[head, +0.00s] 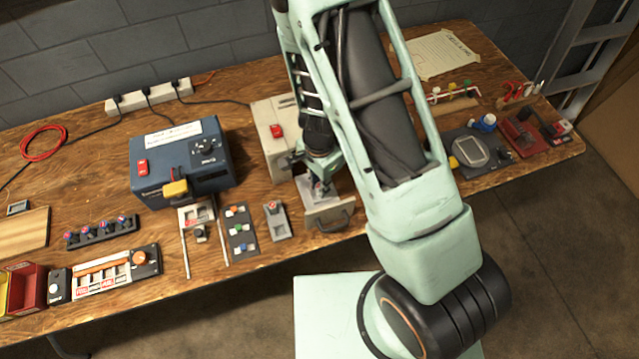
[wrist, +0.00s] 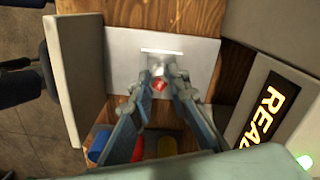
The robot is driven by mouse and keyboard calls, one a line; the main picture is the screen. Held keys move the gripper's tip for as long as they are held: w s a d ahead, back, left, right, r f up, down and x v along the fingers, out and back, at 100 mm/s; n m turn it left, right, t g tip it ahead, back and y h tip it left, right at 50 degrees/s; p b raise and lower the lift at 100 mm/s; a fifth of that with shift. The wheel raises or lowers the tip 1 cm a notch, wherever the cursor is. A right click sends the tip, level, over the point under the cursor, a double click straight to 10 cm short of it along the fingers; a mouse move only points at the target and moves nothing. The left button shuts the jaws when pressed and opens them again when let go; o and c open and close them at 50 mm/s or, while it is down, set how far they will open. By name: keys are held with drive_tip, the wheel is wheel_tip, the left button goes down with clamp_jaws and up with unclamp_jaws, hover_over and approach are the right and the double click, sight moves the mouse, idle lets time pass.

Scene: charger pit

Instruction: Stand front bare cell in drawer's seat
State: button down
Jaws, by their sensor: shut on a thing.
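My gripper (wrist: 160,82) is shut on a small cell (wrist: 159,86) with a red end and a grey metallic part, seen between the fingertips in the wrist view. The drawer (wrist: 118,95) is pulled out, with a pale plate inside and a light slot line beyond the fingertips. The cell is over this plate; I cannot tell whether it touches it. The seat itself is mostly hidden behind the fingers and cell. In the head view, my gripper (head: 319,184) points down over the open drawer (head: 338,214), and the cell cannot be made out.
The beige charger (head: 262,118) with a red switch stands behind the drawer. A lit sign reading "REA" (wrist: 268,103) and a green light show beside it. A blue power unit (head: 180,165) and a grey stand (head: 276,222) are to the left.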

drive_tip(key=shift+f, duration=0.3)
drive_tip(key=c, duration=1.8)
unclamp_jaws()
drive_tip(key=shift+o, duration=0.2)
drive_tip(key=shift+r, duration=0.15)
drive_tip(key=shift+r+p, duration=2.9)
drive_tip(key=shift+r, duration=0.55)
